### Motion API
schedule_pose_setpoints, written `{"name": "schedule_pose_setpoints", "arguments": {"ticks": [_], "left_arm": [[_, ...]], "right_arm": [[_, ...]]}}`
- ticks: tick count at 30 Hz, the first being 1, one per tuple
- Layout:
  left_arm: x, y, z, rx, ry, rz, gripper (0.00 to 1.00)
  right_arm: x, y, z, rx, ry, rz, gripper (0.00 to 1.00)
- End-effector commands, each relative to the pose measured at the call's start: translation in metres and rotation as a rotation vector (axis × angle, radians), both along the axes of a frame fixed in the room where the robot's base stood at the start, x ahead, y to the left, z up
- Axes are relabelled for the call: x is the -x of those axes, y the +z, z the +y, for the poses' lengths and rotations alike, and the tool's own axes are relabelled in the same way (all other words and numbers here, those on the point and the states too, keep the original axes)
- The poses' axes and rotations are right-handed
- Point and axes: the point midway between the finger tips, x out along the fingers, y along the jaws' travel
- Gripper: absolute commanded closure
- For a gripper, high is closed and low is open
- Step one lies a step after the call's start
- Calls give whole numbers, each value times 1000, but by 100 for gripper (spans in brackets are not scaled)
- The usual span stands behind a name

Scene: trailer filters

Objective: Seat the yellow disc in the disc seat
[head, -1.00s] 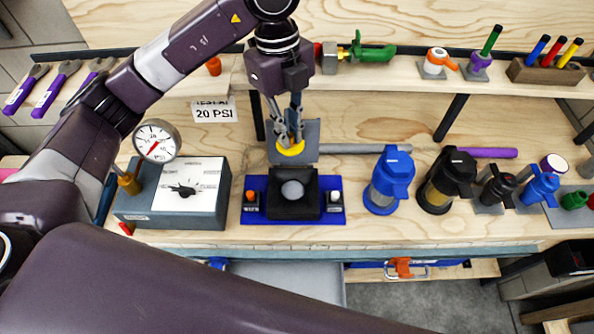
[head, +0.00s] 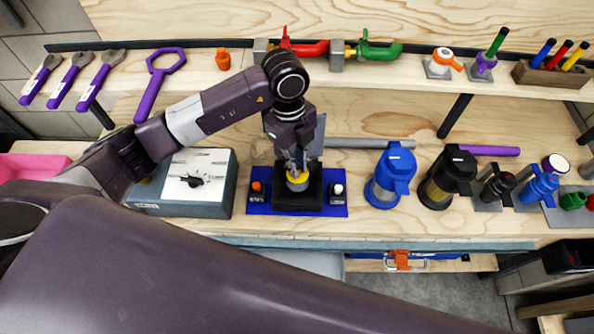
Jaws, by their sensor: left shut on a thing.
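The yellow disc (head: 298,184) is in my left gripper (head: 296,172), which points down and is shut on it. The disc is right over the round opening of the black block, the disc seat (head: 313,197), on the blue base plate (head: 334,209). The disc looks roughly level. I cannot tell whether it rests in the seat or hangs just above it, as the gripper covers part of both. My right gripper is not in view.
A grey test box (head: 188,182) stands left of the blue plate, close under my left arm. A blue filter housing (head: 391,175) and a black one (head: 447,178) stand to the right. A shelf with valves (head: 372,50) runs behind. The bench front edge is clear.

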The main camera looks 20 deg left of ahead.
Motion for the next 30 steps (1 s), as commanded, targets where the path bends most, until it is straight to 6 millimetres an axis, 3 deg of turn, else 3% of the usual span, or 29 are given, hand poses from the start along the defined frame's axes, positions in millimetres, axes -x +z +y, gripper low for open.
{"name": "schedule_pose_setpoints", "arguments": {"ticks": [10, 22, 23, 27, 30], "left_arm": [[0, -42, 0, 0, 0, 1, 100], [0, -49, 0, -1, -1, -1, 100], [0, -49, 0, -1, -1, -1, 89], [0, -48, 0, -1, -1, -1, 73], [0, -48, 0, -1, -1, -1, 72]], "right_arm": [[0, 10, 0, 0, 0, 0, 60], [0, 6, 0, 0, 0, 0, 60], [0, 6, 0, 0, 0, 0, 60], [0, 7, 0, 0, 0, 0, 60], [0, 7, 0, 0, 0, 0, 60]]}}
